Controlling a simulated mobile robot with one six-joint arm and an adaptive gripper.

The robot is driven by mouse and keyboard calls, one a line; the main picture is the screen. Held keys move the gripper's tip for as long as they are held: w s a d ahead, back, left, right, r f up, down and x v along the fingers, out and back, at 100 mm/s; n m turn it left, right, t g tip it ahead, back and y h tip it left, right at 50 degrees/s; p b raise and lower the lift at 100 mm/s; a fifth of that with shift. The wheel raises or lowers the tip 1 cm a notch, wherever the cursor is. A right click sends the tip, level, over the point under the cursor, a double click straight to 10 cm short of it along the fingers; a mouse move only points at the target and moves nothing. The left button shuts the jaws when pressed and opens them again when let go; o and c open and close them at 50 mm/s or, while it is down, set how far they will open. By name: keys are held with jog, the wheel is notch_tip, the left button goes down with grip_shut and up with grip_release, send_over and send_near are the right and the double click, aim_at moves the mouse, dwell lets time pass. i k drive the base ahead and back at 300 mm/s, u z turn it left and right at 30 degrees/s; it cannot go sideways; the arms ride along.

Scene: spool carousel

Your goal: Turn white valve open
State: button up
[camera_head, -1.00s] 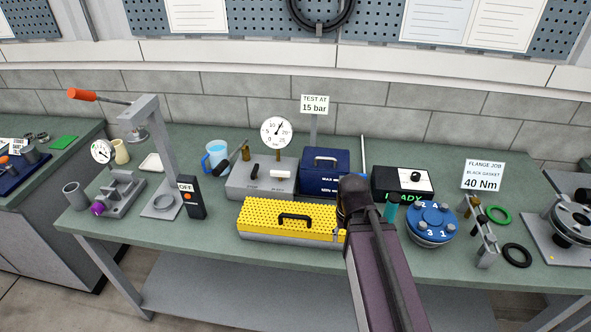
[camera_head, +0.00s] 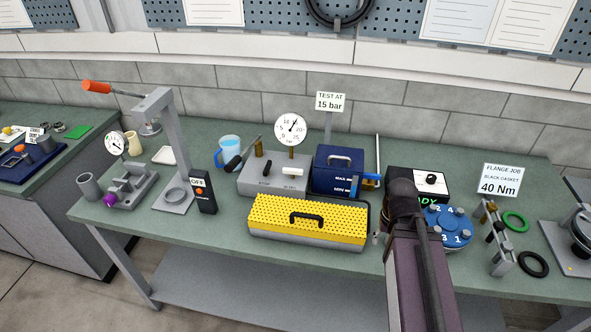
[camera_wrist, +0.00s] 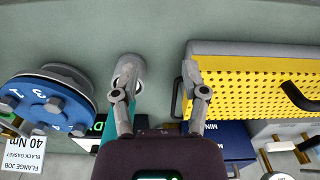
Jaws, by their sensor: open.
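The white valve (camera_head: 292,171) is a short white handle on top of a grey box (camera_head: 263,188), to the right of a black handle (camera_head: 267,168). It lies crosswise in the head view, below the round gauge (camera_head: 291,129). My gripper (camera_wrist: 158,78) is open in the wrist view, its two fingers spread over bare bench with nothing held between them. It is to the right of the valve in the head view, largely hidden behind my arm. In the wrist view the grey box (camera_wrist: 262,130) shows only partly, at the lower right.
A yellow perforated box (camera_head: 307,218) with a black handle stands in front of the grey box. A blue box (camera_head: 338,168) stands to its right. A blue flange (camera_head: 449,226) is beside my arm. A grey press (camera_head: 170,150) stands left.

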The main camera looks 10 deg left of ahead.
aim_at(286, 171)
jog(key=z, duration=0.15)
jog(key=k, duration=0.9)
jog(key=u, duration=0.6)
jog(key=i, duration=0.95)
jog(key=u, duration=0.05)
